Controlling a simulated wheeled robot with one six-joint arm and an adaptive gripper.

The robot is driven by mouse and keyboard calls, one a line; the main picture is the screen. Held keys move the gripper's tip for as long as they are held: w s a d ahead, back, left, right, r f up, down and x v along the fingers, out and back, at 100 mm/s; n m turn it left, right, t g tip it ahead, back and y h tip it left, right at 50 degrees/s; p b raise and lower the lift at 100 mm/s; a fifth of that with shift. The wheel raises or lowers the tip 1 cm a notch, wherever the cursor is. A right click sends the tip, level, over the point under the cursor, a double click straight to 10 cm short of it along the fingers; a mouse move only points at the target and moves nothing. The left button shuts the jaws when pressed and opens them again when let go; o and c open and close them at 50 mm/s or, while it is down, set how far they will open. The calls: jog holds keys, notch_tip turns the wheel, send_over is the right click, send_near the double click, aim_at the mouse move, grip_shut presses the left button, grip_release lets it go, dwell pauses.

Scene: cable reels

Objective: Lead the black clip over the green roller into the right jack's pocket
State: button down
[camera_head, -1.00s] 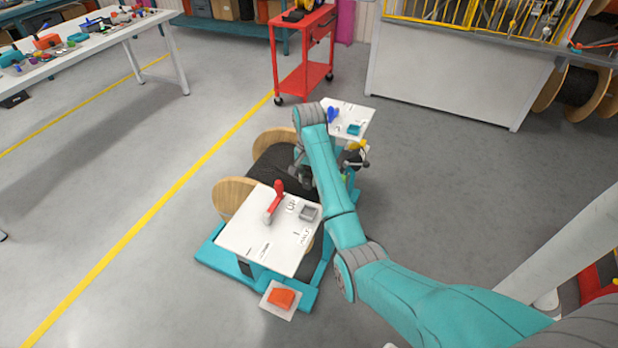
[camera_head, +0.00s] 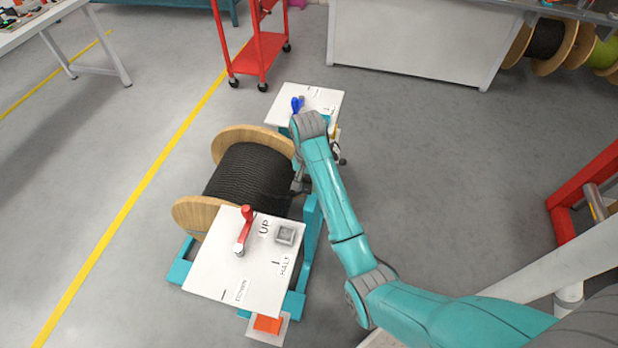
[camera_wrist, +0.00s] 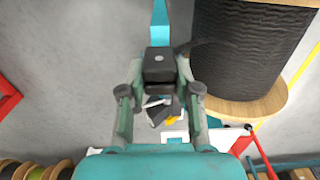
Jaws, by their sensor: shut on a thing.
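My gripper (camera_wrist: 160,92) is shut on the black clip (camera_wrist: 159,66), seen between its fingers in the wrist view. A black cable runs from the clip to the black reel (camera_wrist: 245,45). In the head view my gripper (camera_head: 298,183) hangs just right of the reel (camera_head: 248,180), partly behind my arm. The near jack (camera_head: 213,272) has a white top with a red lever (camera_head: 245,230) and a grey square pocket (camera_head: 285,234). The far jack (camera_head: 325,94) has a blue lever (camera_head: 297,104); its pocket is hidden by my arm. I cannot make out the green roller.
An orange pedal (camera_head: 268,323) lies before the near jack. A red cart (camera_head: 262,55) and a grey-white bench (camera_head: 420,45) stand behind. A white table (camera_head: 40,20) is at the upper left. The floor right of my arm is mostly clear.

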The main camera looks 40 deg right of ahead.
jog(key=w+d, duration=0.8)
jog(key=d, duration=0.3)
jog(key=shift+w, duration=0.4)
jog(key=shift+d+r, duration=0.1)
jog(key=shift+d, duration=0.05)
jog(key=shift+w, duration=0.1)
dwell(0.4)
